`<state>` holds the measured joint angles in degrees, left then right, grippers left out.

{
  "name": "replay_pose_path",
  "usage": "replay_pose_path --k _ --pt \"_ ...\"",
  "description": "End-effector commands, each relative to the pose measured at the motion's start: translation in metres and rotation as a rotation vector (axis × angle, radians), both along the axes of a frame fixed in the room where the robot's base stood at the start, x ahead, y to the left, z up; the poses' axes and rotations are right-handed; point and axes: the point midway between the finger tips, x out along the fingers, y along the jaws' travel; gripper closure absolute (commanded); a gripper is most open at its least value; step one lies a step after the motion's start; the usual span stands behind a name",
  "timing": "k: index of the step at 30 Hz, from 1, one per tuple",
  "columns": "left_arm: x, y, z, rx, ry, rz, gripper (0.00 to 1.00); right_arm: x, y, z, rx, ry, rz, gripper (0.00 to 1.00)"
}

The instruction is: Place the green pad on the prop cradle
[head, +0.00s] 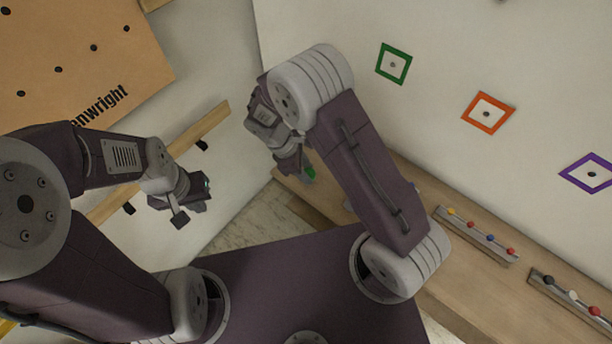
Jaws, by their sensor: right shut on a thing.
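My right gripper (295,162) is in the middle of the head view, in front of the pale wall's lower left part. It is shut on a small green thing (309,173), likely the green pad, of which only a little shows past the jaws. My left gripper (191,213) hangs further left, near a wooden rail; the view does not show clearly whether its jaws are apart. I cannot make out which thing is the prop cradle.
The right wall carries a green square frame (381,62), an orange one (469,122) and a purple one (568,171). A wooden ledge (470,285) below holds two racks with coloured knobs, (448,224) and (545,283). A tan board (85,55) and wooden rail (212,120) are left.

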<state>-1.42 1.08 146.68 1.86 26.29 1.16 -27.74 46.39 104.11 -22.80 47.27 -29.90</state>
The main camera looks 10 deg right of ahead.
Motion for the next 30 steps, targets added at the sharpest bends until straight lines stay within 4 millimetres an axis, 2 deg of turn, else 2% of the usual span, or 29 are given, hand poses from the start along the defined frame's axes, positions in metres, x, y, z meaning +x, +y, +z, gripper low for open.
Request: replay_pose_path --k 6,12,15,21,30 --pt "0.0 0.0 -0.013 0.0 0.0 0.0 1.0 -0.04 -0.018 0.03 0.001 -0.002 0.001 1.0" --pt "0.0 0.0 -0.019 0.0 0.0 0.0 1.0 -0.081 -0.037 0.057 0.001 -0.003 0.0 1.0" --pt "0.0 0.0 -0.02 0.0 0.0 0.0 1.0 -0.095 -0.044 0.067 0.001 -0.002 -0.001 1.0" --pt "0.0 0.0 -0.021 0.0 0.0 0.0 1.0 -0.106 -0.049 0.074 0.0 0.0 0.0 1.0" --pt "0.0 0.0 -0.02 0.0 0.0 0.0 1.0 -0.106 -0.049 0.074 0.0 0.0 0.0 1.0"
